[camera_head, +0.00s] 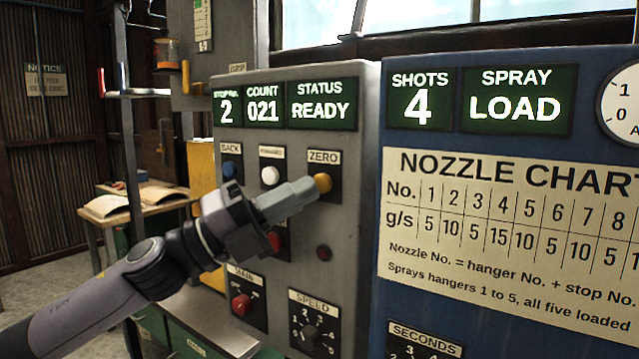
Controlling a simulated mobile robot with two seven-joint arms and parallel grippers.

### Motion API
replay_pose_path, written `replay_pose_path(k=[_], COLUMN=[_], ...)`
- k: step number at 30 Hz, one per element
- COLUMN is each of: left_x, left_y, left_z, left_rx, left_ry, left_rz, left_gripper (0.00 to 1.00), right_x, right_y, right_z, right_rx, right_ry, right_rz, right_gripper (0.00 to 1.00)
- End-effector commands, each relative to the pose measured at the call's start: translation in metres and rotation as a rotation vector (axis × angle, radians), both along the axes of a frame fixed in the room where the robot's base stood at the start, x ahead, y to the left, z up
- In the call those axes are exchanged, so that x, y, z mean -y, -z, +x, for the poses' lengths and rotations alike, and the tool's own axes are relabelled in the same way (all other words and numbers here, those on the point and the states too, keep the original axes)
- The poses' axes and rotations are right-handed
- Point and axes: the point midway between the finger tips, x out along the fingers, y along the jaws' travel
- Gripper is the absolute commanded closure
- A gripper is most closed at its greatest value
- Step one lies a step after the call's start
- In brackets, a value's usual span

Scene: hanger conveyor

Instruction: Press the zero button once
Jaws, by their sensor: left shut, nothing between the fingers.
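The zero button (323,182) is a yellow-orange round knob under a label reading ZERO on the grey control panel (364,120). My left gripper (313,188) is shut and empty, and its fingertips are at the button's lower left edge. I cannot tell whether they touch it. The panel displays read stop no. 2, count 021 and status READY. My right gripper is not in view.
A white button (270,175) and a blue button (229,169) sit left of the zero button. Below are a red knob (241,305), a dark red lamp (324,253) and a speed dial (310,333). A blue panel with a nozzle chart (500,240) stands at the right.

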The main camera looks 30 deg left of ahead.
Motion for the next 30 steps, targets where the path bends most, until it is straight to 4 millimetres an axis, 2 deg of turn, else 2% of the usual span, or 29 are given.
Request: replay_pose_path(k=[5,30], left_x=[0.000,0.001], left_y=[-0.002,-0.001], left_z=[0.006,0.012], left_rx=[-0.001,0.000], left_ry=[0.000,-0.001], left_rz=[-0.002,-0.001], left_gripper=[1.00,1.00], right_x=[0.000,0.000], right_y=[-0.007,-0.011], right_z=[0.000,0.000], right_rx=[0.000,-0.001], right_ry=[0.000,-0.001], right_rz=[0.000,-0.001], right_gripper=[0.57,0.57])
